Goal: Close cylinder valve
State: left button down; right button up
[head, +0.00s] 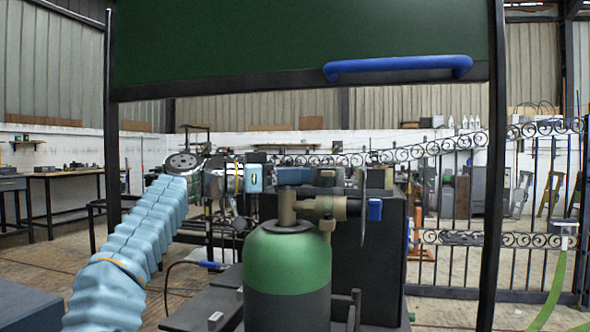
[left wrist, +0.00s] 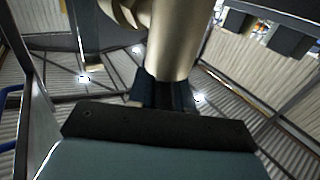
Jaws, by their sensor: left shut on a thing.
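A green gas cylinder (head: 287,262) with a dark lower body stands upright in the middle of the head view. A brass valve (head: 287,208) sits on its top, with a fitting running right to a small blue knob (head: 375,210). My left arm comes in from the left in a pale blue sleeve. My left gripper (head: 288,187) is at the top of the valve and partly blends with the clutter behind. In the left wrist view its dark fingers (left wrist: 165,94) are shut on a brass cylindrical part (left wrist: 176,40) of the valve. My right gripper is not in view.
A dark green panel (head: 300,40) with a blue handle (head: 398,67) hangs in a black frame above the cylinder. A dark box (head: 385,250) stands behind it at right. A scroll gate (head: 495,238) and workbenches (head: 70,178) are farther back. Open floor shows at left.

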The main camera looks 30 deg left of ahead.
pick_arm(q)
jog(key=m+g+h+p, duration=0.1)
jog(key=m+g+p, duration=0.1)
jog(key=m+g+h+p, duration=0.2)
jog(key=g+p, duration=0.1)
jog(key=m+g+h+p, duration=0.1)
jog(key=g+h+p, duration=0.1)
jog(key=p, duration=0.1)
jog(key=shift+s+d+r+m+g, duration=0.2)
jog(key=shift+s+r+m+g, duration=0.1)
jog(key=shift+m, duration=0.1)
jog(key=shift+s+f+m+g+h+p, duration=0.15)
jog(key=shift+m+g+p, duration=0.25)
jog(key=shift+g+p, duration=0.2)
jog(key=shift+s+f+m+g+h+p, duration=0.1)
jog(key=shift+f+m+g+h+p, duration=0.05)
jog(key=shift+m+g+p, duration=0.4)
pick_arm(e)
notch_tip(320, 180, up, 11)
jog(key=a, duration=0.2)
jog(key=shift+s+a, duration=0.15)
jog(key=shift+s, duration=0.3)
pick_arm(q)
jog(key=c, duration=1.1)
grip_release()
jog(key=shift+d, duration=0.1)
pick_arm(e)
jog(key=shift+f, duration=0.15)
